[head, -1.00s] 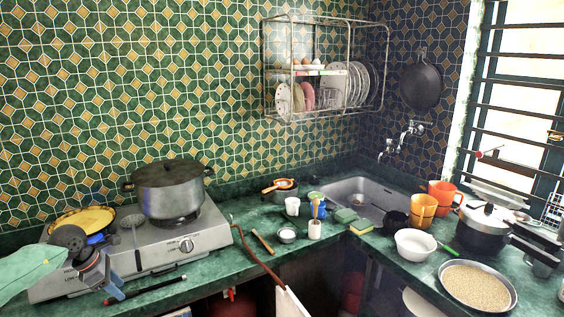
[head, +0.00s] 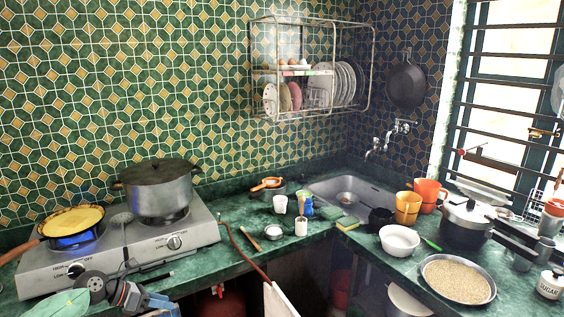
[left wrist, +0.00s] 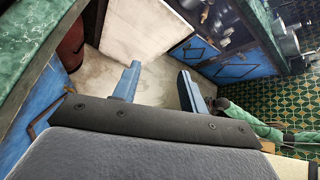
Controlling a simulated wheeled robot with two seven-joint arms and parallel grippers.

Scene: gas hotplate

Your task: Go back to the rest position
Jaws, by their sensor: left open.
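My left gripper (head: 150,301) is low at the bottom left of the head view, in front of the gas hotplate (head: 135,250) and apart from its knobs. In the left wrist view its two blue fingers (left wrist: 160,82) are spread, with nothing between them, pointing toward the floor and cabinets. On the hotplate, a pan with yellow food (head: 72,221) sits over a blue flame (head: 75,241) on the left burner. A lidded pot (head: 158,188) stands on the right burner. My right gripper is not in view.
The green counter (head: 215,262) runs along the wall to the sink (head: 350,190). A white bowl (head: 399,240), a plate of grain (head: 457,278) and a pressure cooker (head: 465,222) stand on the right. A wooden stick (head: 249,241) lies near the corner. Pale floor (left wrist: 145,65) shows below my gripper.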

